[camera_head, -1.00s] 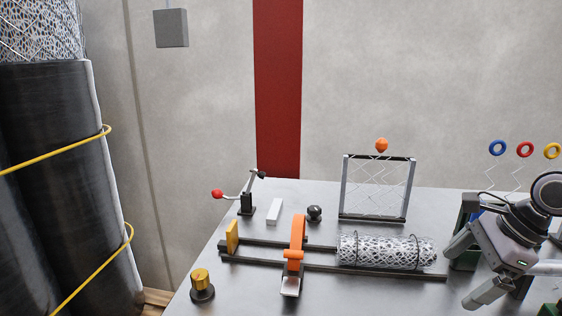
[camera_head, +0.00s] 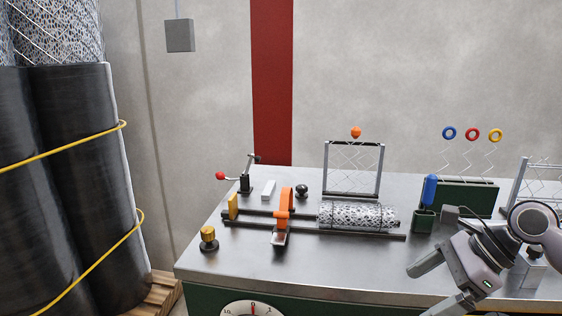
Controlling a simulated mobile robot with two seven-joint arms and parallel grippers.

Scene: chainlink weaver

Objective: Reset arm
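My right gripper (camera_head: 419,292) is at the lower right, in front of the metal table (camera_head: 330,262). Its two fingers point left and downward and stand apart, with nothing seen between them. My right arm comes in from the right edge. My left gripper is out of view. A rolled wire mesh (camera_head: 357,215) lies on dark rails on the table, behind and left of my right gripper, apart from it.
An orange clamp (camera_head: 287,207), a yellow knob (camera_head: 208,238) and a red-tipped lever (camera_head: 221,176) are at the table's left. A mesh frame (camera_head: 353,168) and a blue-handled tool (camera_head: 429,190) stand behind. Tall black-wrapped rolls (camera_head: 80,180) fill the far left. The table's front strip is clear.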

